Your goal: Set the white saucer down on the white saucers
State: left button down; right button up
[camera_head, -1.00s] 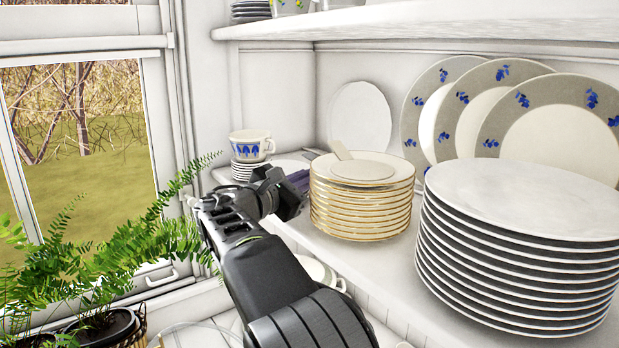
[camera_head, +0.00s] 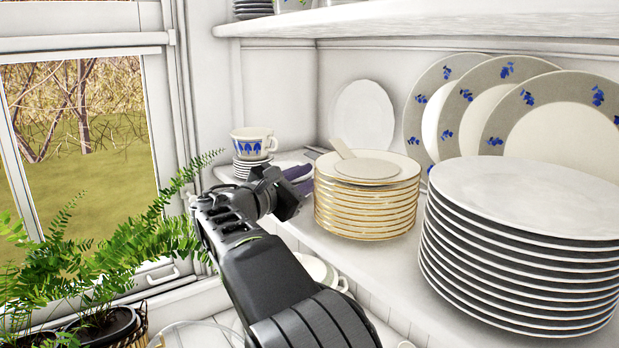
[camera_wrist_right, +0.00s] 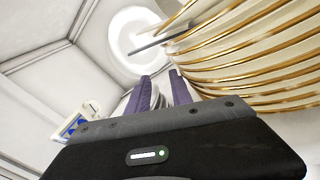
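My right gripper (camera_head: 302,180) is over the shelf, left of the gold-rimmed plates. Its two purple fingers (camera_wrist_right: 163,95) stand apart in the right wrist view. Pale, striped edges (camera_wrist_right: 155,97) show between and beyond them; I cannot tell whether they touch the fingers. Flat white saucers (camera_head: 288,166) lie on the shelf behind the gripper, partly hidden by it. I cannot pick out a single saucer from those under it. More small white saucers (camera_head: 245,169) are stacked under a blue-patterned cup (camera_head: 252,142). My left gripper is not in view.
The gold-rimmed plate stack (camera_head: 366,205) stands close right of the gripper, with a small dish (camera_head: 368,169) and a tilted pale piece (camera_head: 342,148) on top. A tall white plate stack (camera_head: 520,255) is nearer. A round white plate (camera_head: 364,115) leans at the back.

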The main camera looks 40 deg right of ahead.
jog(key=b+v, duration=0.2)
jog(key=v, duration=0.4)
jog(key=shift+a, duration=0.5)
